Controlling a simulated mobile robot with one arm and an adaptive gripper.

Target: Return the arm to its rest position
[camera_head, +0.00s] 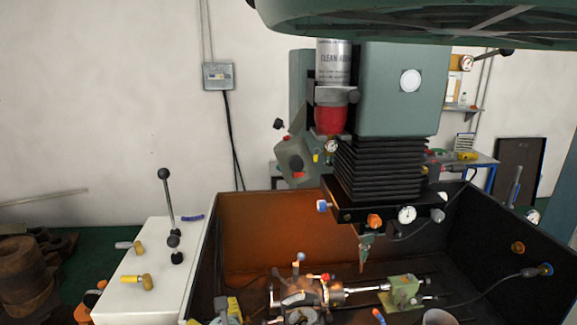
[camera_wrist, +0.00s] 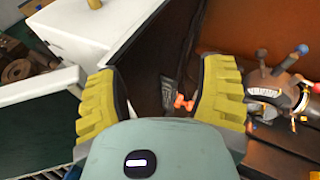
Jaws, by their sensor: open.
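My gripper (camera_wrist: 160,95) shows in the wrist view with its two yellow ridged fingers wide apart. It is open, and nothing is held between the fingers. The indexing chuck (camera_wrist: 275,92) is to the right of the right finger and apart from it as far as I can tell. In the head view the chuck (camera_head: 305,292) sits low in the machine tray, with a blue-tipped handle and a red knob. A small yellow and grey part (camera_head: 232,308) shows left of the chuck; I cannot tell whether it is my gripper.
The tray's brown back wall (camera_head: 290,225) rises behind the chuck. A green tailstock (camera_head: 403,291) is right of it, under the machine head (camera_head: 375,215). A white cabinet (camera_head: 150,262) with levers stands left. A small orange part (camera_wrist: 183,102) shows beyond the fingers.

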